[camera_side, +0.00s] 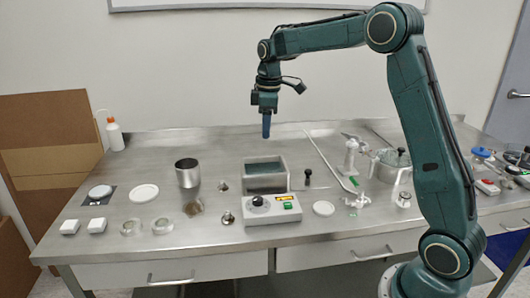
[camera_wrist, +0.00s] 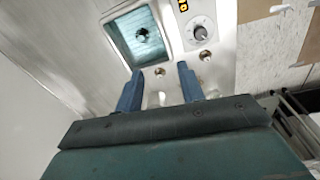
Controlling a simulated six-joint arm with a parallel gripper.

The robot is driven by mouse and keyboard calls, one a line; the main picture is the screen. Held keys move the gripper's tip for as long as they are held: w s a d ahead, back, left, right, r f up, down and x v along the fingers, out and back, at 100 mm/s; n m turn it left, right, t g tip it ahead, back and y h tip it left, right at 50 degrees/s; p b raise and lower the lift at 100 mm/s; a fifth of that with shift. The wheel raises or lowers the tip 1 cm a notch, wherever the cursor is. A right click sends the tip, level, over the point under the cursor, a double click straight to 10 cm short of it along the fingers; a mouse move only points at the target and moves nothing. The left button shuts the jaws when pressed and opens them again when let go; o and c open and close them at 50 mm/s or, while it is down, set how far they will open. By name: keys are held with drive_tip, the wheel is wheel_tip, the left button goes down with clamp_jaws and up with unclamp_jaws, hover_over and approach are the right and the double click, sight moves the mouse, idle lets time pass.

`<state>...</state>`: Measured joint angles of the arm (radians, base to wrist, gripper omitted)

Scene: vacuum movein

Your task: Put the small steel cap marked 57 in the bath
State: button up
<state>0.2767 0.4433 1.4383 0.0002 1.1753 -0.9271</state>
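The bath (camera_side: 288,182) is a rectangular steel tub with a control box in front. The wrist view shows its teal inside and steel rim (camera_wrist: 112,42); a dark round spot inside could be an object or a reflection. Two small steel caps lie left of the bath: a rear one (camera_side: 222,186) and a front one (camera_side: 228,218). The wrist view also shows the rear one (camera_wrist: 160,72) and front one (camera_wrist: 205,55). No 57 is readable on either. My gripper (camera_side: 266,136) hangs high above the bath. Its blue fingers (camera_wrist: 159,80) are apart with nothing held.
A steel beaker (camera_side: 188,174) and glass dishes (camera_side: 131,228) stand left. A black-knobbed piece (camera_side: 307,177) stands just right of the bath. A long rod (camera_side: 328,158), clamps and a lidded pot (camera_side: 390,168) are farther right. The air around my gripper is clear.

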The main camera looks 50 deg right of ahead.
drive_tip(key=s+a+r+m+t, duration=0.1)
drive_tip(key=s+a+r+m, duration=0.1)
drive_tip(key=s+a+r, duration=0.35)
drive_tip(key=s+a+r+m+t, duration=0.1)
drive_tip(key=s+a+r, duration=0.15)
drive_tip(key=s, duration=0.65)
drive_tip(key=s+a+f+m+t, duration=0.1)
drive_tip(key=s+a+f+m, duration=0.1)
drive_tip(key=s, duration=0.6)
drive_tip(key=s+a+f+m+t, duration=0.1)
drive_tip(key=s+a, duration=0.3)
drive_tip(key=s, duration=0.4)
drive_tip(key=shift+s+f+m+t, duration=0.3)
drive_tip(key=shift+f+m, duration=0.4)
drive_tip(key=shift+f, duration=0.15)
